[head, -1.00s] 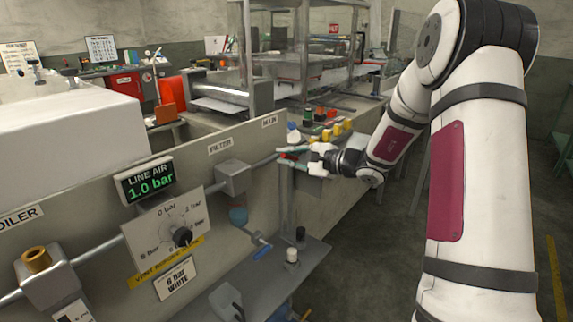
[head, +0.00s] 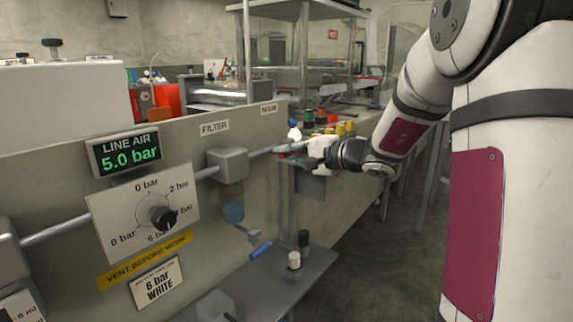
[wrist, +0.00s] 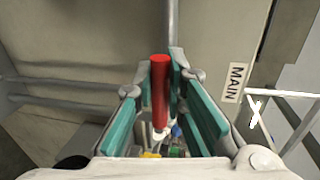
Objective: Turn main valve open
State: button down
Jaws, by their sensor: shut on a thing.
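The main valve's red handle (wrist: 160,90) stands between the green finger pads of my gripper (wrist: 155,85) in the wrist view. It lies roughly in line with the grey pipe (wrist: 173,22) beyond it. The MAIN label also shows sideways at the right of the wrist view (wrist: 234,83). The LINE AIR display (head: 127,153) reads 5.0 bar.
A filter (head: 228,164) with a blue bowl sits left of the valve. A pressure dial (head: 146,213) with a black knob is further left. A grey shelf (head: 262,285) with a blue-handled lever above it is below.

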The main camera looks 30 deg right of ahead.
jog(key=shift+f+n+b, duration=0.25)
jog(key=shift+n+b, duration=0.05)
jog(key=shift+b, duration=0.15)
jog(key=c, duration=1.6)
grip_release()
jog(key=shift+r, duration=0.1)
jog(key=shift+s+d, duration=0.1)
jog(key=v, duration=1.1)
jog(key=shift+s, duration=0.4)
